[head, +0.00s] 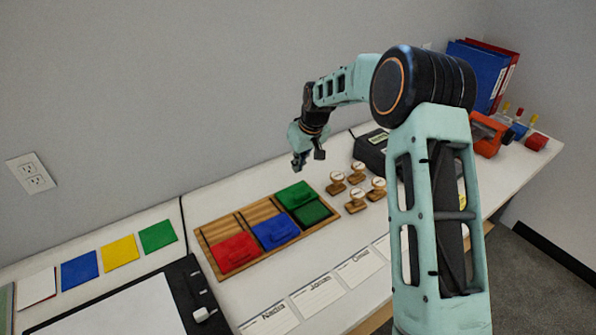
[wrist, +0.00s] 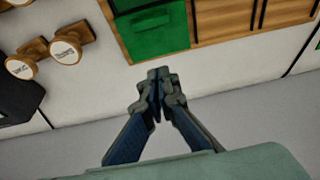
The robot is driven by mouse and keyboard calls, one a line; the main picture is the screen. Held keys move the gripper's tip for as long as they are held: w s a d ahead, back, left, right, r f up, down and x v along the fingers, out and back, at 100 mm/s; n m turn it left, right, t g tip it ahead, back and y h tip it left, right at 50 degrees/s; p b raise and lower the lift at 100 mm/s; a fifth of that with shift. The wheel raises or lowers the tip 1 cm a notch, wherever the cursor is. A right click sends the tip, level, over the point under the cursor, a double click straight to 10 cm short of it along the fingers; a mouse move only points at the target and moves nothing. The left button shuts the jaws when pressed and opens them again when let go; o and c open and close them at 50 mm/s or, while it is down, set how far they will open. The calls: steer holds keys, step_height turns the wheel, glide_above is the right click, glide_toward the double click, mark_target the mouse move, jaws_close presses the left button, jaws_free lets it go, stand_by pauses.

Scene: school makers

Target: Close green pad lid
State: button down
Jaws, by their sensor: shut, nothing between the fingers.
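The green pad (head: 314,214) sits in the right section of a wooden tray (head: 205,240). Its green lid (head: 293,194) stands open, folded back towards the wall over the rear of that section. In the wrist view the lid (wrist: 160,40) is the green panel nearest my fingers, at the top centre. My gripper (head: 308,162) is shut and empty, above the table behind the tray. In the wrist view its fingertips (wrist: 158,75) point at the lid's rear edge, apart from it in the picture; I cannot tell the height gap.
A red pad (head: 235,253) and a blue pad (head: 275,232) look closed in the same tray. Several wooden stamps (head: 357,173) stand right of the tray, with a black device (head: 370,150) behind them. Name cards (head: 313,295) lie in front. The wall is close behind.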

steer(key=p, duration=0.1)
glide_above(300, 187)
steer(key=s+a, duration=0.2)
step_height(300, 187, down, 8)
steer(key=shift+w+a+r, duration=0.1)
steer(key=shift+w+r, duration=0.05)
steer(key=shift+d+f, duration=0.2)
steer(key=shift+s+d+p, duration=0.3)
steer(key=shift+s+d, duration=0.15)
steer(key=shift+s, duration=0.35)
steer(key=shift+s+d+p, duration=0.3)
steer(key=shift+s+d, duration=0.15)
steer(key=shift+s, duration=0.3)
